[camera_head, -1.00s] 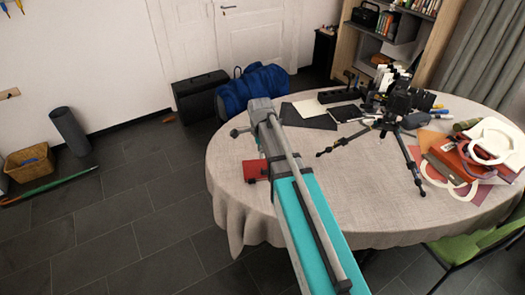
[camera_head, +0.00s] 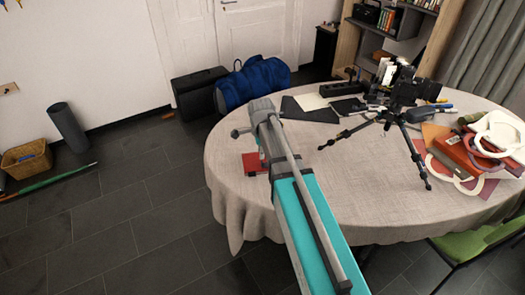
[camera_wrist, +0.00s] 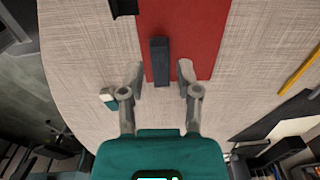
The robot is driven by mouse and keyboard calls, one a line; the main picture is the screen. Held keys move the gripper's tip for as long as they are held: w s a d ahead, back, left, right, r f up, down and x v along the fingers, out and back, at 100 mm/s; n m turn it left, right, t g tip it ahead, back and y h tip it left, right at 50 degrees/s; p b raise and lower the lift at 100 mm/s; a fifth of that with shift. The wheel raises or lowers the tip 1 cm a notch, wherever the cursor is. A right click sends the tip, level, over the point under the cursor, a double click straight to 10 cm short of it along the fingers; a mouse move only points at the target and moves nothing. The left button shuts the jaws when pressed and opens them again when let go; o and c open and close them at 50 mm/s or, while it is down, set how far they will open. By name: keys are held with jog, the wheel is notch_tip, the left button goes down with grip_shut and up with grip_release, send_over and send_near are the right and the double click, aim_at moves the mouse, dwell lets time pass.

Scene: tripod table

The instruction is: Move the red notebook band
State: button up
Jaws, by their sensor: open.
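A red notebook (camera_wrist: 205,30) lies flat on the table, at the top middle of the wrist view. A dark grey bar-shaped band (camera_wrist: 160,60) lies across its near edge. My gripper (camera_wrist: 160,73) is open, with one fingertip on each side of the band's near end and a gap on both sides. In the head view the red notebook (camera_head: 251,162) is by the table's left edge, partly hidden by my arm. The fingers are not clear there. I cannot tell the fingertips' height above the table.
A small pale-and-green block (camera_wrist: 108,97) is left of my gripper.

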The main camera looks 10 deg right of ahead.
aim_at(261, 166)
jog(key=shift+f+b, duration=1.95)
jog(key=shift+f, duration=0.3)
jog(key=c, duration=0.4)
